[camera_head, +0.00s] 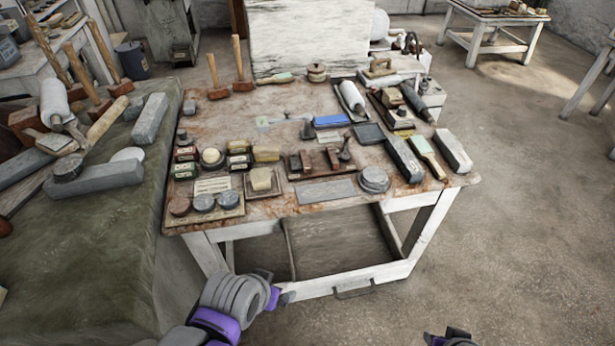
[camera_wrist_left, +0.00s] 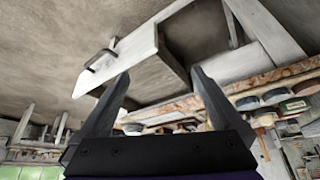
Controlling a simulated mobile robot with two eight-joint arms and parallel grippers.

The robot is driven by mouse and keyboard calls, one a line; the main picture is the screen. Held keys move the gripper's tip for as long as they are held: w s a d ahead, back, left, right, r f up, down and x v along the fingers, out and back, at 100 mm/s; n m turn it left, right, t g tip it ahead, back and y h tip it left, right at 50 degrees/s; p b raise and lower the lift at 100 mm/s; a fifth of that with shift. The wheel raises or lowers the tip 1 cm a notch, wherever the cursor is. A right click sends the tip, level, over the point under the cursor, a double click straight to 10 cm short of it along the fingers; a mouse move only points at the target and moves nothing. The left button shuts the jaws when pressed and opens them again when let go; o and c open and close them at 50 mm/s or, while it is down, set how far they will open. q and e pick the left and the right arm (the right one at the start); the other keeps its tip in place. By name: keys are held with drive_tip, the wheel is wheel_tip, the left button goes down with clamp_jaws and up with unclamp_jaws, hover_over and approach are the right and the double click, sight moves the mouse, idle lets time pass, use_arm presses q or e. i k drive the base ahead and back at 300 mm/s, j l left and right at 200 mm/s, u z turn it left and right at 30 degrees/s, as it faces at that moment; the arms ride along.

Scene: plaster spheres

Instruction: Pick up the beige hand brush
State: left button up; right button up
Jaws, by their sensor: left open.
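A pale beige-green brush-like tool (camera_head: 427,156) with a tan edge lies at the right of the wooden table, between two long grey blocks; it looks like the hand brush. A smaller pale-handled tool (camera_head: 274,78) lies at the table's back edge; I cannot tell whether it is a brush. My left gripper (camera_head: 280,287) is low in front of the table, below its top and well away from both. In the left wrist view its two fingers (camera_wrist_left: 160,95) are apart with nothing between them. My right gripper (camera_head: 452,338) barely shows at the bottom edge; its jaws are unclear.
The tabletop (camera_head: 240,108) is crowded with grey discs (camera_head: 373,180), a blue block (camera_head: 331,121), small boxes and a white roller (camera_head: 352,98). Its white frame (camera_head: 345,281) stands before my left gripper. A cloth-covered bench (camera_head: 90,235) is at the left.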

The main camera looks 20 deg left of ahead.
sight(267, 152)
drive_tip(key=i+j, duration=0.6)
drive_tip(key=i, duration=0.15)
drive_tip(key=z, duration=0.05)
